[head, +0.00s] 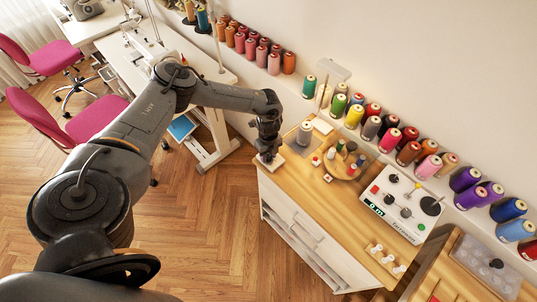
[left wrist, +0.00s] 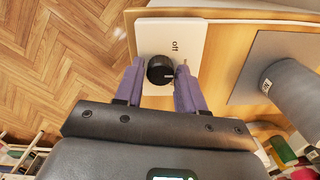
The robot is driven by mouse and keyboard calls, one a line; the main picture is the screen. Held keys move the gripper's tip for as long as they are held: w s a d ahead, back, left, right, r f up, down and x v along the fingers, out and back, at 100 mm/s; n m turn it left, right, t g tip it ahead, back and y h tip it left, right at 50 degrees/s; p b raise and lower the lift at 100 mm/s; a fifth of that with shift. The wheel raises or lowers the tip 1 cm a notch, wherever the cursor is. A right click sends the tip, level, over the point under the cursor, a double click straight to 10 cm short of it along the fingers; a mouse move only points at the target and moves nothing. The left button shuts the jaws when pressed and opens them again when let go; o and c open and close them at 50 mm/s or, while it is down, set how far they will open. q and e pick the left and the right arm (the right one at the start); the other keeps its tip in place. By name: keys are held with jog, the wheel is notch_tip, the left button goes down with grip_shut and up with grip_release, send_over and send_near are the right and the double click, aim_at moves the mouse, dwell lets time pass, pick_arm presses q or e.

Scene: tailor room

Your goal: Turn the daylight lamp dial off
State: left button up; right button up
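The lamp dial (left wrist: 160,70) is a round black knob with a white mark that points right and slightly down in the left wrist view. It sits on a white plate (left wrist: 158,33) with the word "off" above and right of the knob. My left gripper (left wrist: 160,75) has one purple finger on each side of the knob, and the knob fills the gap between them. In the head view my left gripper (head: 267,154) points down at the plate on the near-left corner of the wooden worktop and hides the dial. The daylight lamp (head: 329,73) stands behind. My right gripper is out of view.
A grey cylinder (left wrist: 296,86) on a grey base stands right of the plate. A round tray (head: 346,173) with small spools and a control box (head: 402,205) are farther right on the worktop. Rows of thread spools (head: 354,116) line the wall. Wooden floor (head: 225,220) lies left.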

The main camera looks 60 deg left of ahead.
pick_arm(q)
jog(key=c, duration=0.6)
jog(key=shift+r+n+p, duration=0.15)
jog(key=shift+n+p, duration=0.75)
jog(key=shift+p, duration=0.15)
jog(key=shift+c, duration=0.2)
jog(key=n+p, duration=0.5)
jog(key=n, duration=0.2)
jog(key=shift+p, duration=0.4)
jog(key=shift+n+p, duration=0.45)
jog(key=shift+n, duration=0.35)
jog(key=o, duration=1.1)
jog(key=shift+c, duration=0.2)
